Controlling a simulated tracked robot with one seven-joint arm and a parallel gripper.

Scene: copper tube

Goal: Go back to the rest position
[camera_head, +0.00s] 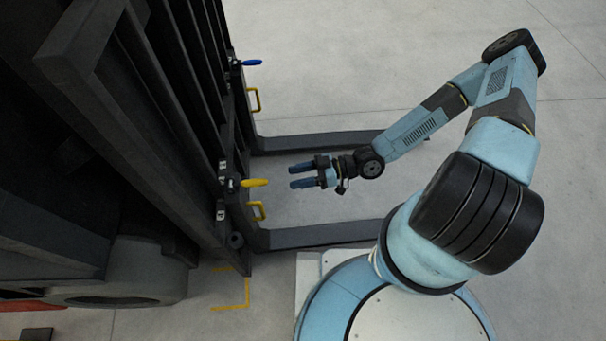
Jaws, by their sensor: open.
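My gripper (302,176) is in the middle of the head camera view, at the end of my blue and black arm. Its two blue fingers point left and stand apart, with nothing between them. It hangs between the two dark forks of a forklift, to the right of a yellow-handled lever (254,183) and apart from it. My arm is bent, with its elbow at the upper right and its base at the lower right. No copper tube can be made out.
The dark forklift mast (150,110) fills the left side. An upper fork (325,141) and a lower fork (315,235) reach right from it. A blue-handled lever (252,62) and yellow brackets (256,100) sit on the carriage. Grey floor (380,45) is clear at the top.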

